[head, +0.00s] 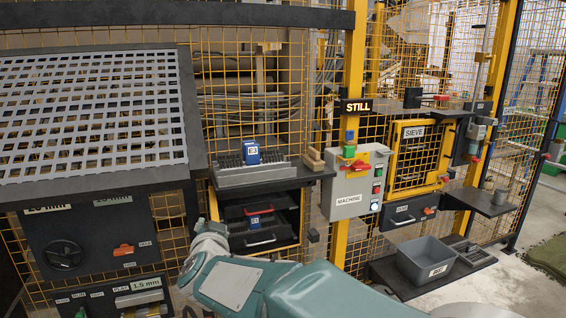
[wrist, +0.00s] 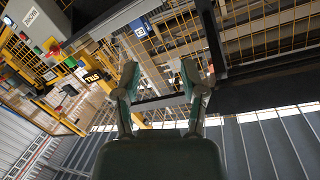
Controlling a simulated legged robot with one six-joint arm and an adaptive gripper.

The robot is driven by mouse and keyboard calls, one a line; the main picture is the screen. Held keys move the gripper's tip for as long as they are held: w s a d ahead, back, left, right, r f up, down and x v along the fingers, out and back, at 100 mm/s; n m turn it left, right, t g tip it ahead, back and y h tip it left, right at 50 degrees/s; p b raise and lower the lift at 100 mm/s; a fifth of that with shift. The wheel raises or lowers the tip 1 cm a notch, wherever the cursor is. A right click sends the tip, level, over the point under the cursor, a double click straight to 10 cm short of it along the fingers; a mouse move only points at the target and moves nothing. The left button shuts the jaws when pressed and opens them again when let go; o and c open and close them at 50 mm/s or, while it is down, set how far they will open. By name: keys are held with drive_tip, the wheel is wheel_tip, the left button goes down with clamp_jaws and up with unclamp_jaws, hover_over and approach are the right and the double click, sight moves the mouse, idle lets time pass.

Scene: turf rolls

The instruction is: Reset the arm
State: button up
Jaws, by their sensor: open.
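My teal arm reaches in from the bottom of the head view, folded low in front of the machine fence. Its far end points left; the gripper's fingers are mostly hidden there behind my own arm links. In the wrist view my gripper (wrist: 160,80) is open, its two fingers spread apart with nothing between them. That view is strongly tilted and shows fence and shelf beyond the fingers. No object touches the fingers.
A shelf holds a grey rack (head: 253,174) with a blue block (head: 250,151). Below are open drawers (head: 262,236). A grey machine box (head: 355,182), sieve door (head: 414,155) and grey bin (head: 427,259) stand right. A sloped grid screen (head: 90,112) fills the left.

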drive_tip(key=s+d+r+n+g+y, duration=0.1)
drive_tip(key=s+d+n+g, duration=0.1)
drive_tip(key=s+d, duration=0.4)
drive_tip(key=s+d+n+g+y, duration=0.1)
drive_tip(key=s+d+n+g, duration=0.15)
drive_tip(key=d, duration=0.55)
drive_tip(key=s+d+f+m+g+h, duration=0.1)
drive_tip(key=s+d+f, duration=0.3)
drive_tip(key=s+d, duration=0.4)
drive_tip(key=s+d+f+m+g+h, duration=0.1)
drive_tip(key=s+d+f+g+h, duration=0.3)
drive_tip(key=s+d, duration=0.4)
drive_tip(key=s+f, duration=0.1)
drive_tip(key=s, duration=0.3)
drive_tip(key=shift+s+d+g, duration=0.15)
drive_tip(key=shift+d+g, duration=0.15)
drive_tip(key=shift+g, duration=0.05)
drive_tip(key=shift+s+r, duration=0.1)
drive_tip(key=shift+s, duration=0.05)
